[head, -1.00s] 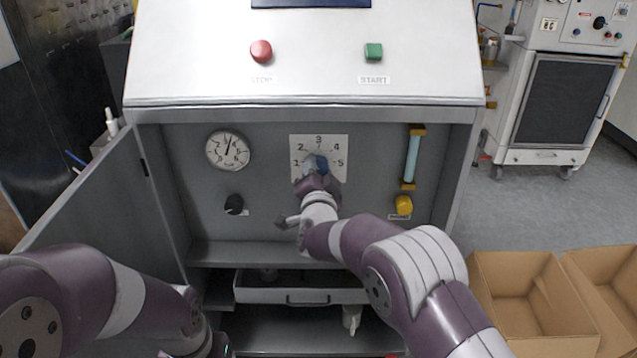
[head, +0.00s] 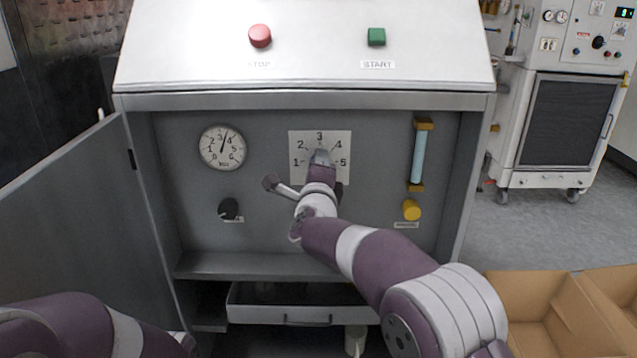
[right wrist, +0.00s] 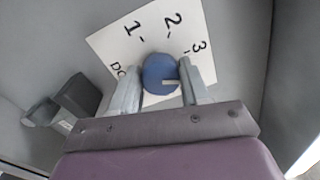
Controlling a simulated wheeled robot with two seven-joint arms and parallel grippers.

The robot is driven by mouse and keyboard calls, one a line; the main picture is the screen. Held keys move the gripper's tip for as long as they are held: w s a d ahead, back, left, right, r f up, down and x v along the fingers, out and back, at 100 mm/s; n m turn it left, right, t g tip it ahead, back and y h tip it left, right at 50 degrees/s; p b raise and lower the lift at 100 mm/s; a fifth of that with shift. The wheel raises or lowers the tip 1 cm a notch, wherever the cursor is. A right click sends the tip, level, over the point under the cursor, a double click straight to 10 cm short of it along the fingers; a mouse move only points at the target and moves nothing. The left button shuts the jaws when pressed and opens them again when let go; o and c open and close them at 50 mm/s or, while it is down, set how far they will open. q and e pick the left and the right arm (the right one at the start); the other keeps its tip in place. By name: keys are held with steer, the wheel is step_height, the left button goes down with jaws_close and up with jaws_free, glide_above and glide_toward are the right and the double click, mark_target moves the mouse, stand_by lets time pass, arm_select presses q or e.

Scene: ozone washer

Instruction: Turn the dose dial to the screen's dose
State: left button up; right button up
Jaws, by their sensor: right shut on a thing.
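The white dose plate (head: 339,172) with numbers 1 to 5 is on the cabinet's back panel. In the head view my right gripper (head: 320,158) is at its middle and hides the dial. In the right wrist view the blue dose dial (right wrist: 158,72) sits between the two fingers of my right gripper (right wrist: 163,68), which is shut on it. The dial's white mark points toward the right finger, on the side of the 3; its exact reading is unclear. The 4 and 5 are hidden there. My left arm is at the lower left, its gripper out of view. The screen is out of view.
A pressure gauge (head: 222,148) and black knob (head: 229,208) are left of the plate. A blue tube (head: 419,153) and yellow knob (head: 411,209) are right. The open door (head: 85,235) stands left, a drawer (head: 290,302) below. Red stop (head: 260,36) and green start (head: 377,37) buttons are above.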

steer(key=shift+m+b, duration=1.95)
steer(key=shift+m, duration=0.75)
steer(key=o, duration=1)
steer(key=shift+o, duration=0.2)
steer(key=s+p, duration=0.1)
steer(key=s, duration=1.1)
steer(key=shift+s+a, duration=0.2)
steer(key=shift+s, duration=0.15)
